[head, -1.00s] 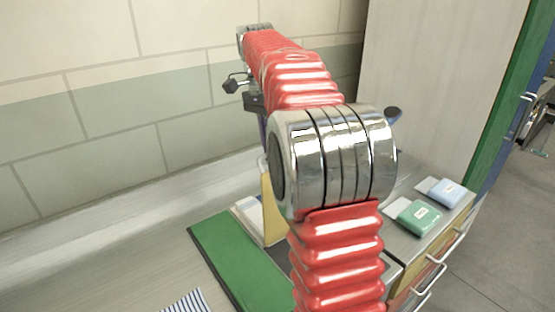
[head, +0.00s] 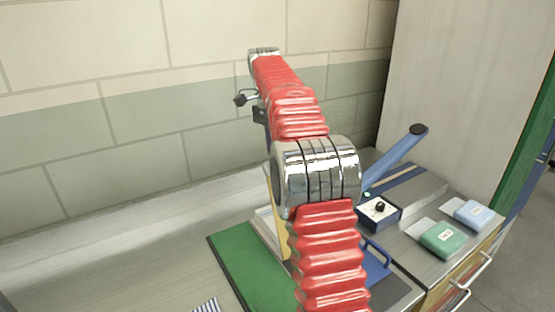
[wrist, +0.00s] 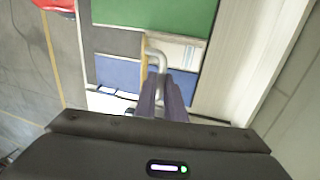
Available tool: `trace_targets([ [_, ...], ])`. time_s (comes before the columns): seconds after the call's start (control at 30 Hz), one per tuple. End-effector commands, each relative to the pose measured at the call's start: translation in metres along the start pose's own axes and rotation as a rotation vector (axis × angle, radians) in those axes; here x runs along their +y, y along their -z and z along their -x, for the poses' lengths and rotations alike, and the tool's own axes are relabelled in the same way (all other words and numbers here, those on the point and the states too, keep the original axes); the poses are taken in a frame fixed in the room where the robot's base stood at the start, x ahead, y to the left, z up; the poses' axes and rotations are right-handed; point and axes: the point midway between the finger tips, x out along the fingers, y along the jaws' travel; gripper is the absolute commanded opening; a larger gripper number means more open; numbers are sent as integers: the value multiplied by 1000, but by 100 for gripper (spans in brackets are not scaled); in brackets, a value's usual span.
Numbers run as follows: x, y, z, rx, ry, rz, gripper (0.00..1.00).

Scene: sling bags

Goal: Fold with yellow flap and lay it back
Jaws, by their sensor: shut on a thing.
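The yellow flap (head: 277,205) stands about upright in the head view, partly hidden behind my arm. In the wrist view the flap (wrist: 145,62) shows as a thin strip, nearly edge-on, with a pale curved handle (wrist: 157,46) at it. My gripper (wrist: 161,82) is shut on this handle, its two dark fingers close together. The grip itself is partly covered by the fingers. In the head view my gripper is hidden behind my arm. A pale, flat piece (head: 265,226) lies at the flap's foot, beside the green panel (head: 240,270).
To the right are a box with a black knob (head: 378,215), a blue lever (head: 398,158), and green (head: 442,238) and light blue (head: 473,214) packs on a drawer unit. A block wall stands behind. The grey bench at left is mostly bare; a striped cloth (head: 207,306) shows at the bottom.

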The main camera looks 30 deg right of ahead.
Motion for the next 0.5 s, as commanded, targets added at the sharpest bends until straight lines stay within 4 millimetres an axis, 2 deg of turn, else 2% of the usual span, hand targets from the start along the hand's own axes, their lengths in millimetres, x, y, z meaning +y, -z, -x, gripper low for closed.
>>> trace_targets([
  [0.03, -5, -2, -1, -1, 11, 3, 0],
  [0.27, -6, -2, -1, -1, 15, 4, 0],
  [0.3, -6, -2, -1, -1, 14, 4, 12],
  [0.5, -4, -1, 0, 0, 12, 3, 26],
])
